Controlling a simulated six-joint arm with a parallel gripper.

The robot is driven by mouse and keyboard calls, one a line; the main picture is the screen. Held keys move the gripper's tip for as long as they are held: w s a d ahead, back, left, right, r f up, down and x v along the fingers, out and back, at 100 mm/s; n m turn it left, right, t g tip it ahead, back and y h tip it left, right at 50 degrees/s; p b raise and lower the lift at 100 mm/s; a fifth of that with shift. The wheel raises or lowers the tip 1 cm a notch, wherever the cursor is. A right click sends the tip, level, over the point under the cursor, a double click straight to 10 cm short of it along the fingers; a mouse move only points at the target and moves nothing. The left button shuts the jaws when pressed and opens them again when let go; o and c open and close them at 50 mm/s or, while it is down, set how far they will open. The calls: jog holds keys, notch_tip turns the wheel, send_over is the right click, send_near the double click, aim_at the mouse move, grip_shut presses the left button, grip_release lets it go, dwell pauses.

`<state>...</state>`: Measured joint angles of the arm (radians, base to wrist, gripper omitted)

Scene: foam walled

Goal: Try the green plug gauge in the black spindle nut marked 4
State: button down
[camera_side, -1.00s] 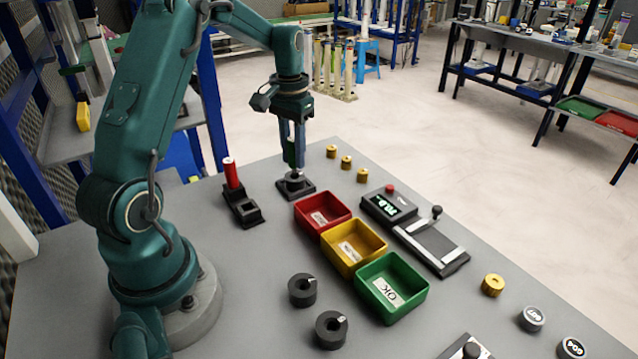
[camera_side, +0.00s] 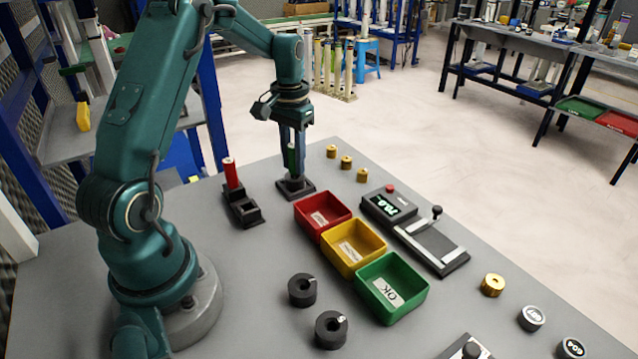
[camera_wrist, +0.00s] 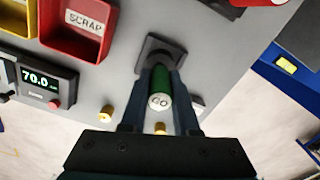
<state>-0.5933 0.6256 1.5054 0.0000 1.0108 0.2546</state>
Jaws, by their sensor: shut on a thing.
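The green plug gauge (camera_side: 291,158) is upright between the fingers of my gripper (camera_side: 293,165). In the wrist view its green handle (camera_wrist: 162,88) shows a light end cap marked GO. My gripper is shut on it, directly above a square black block (camera_side: 308,192) at the table's far side; the block also shows in the wrist view (camera_wrist: 147,50). The gauge's lower end is out of sight at the block. I cannot tell whether a nut sits there. Two black spindle nuts (camera_side: 302,291) (camera_side: 331,330) lie on the near table; their marks are unreadable.
Red (camera_side: 340,208), yellow (camera_side: 372,238) and green (camera_side: 410,276) bins stand right of the block. A black holder (camera_side: 244,212) with a red-handled gauge (camera_side: 231,173) stands left. A display unit (camera_side: 388,208) and several brass pieces (camera_side: 346,162) are at the right.

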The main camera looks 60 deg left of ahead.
jog(key=shift+f, duration=0.2)
jog(key=shift+r, duration=0.1)
jog(key=shift+r, duration=3.2)
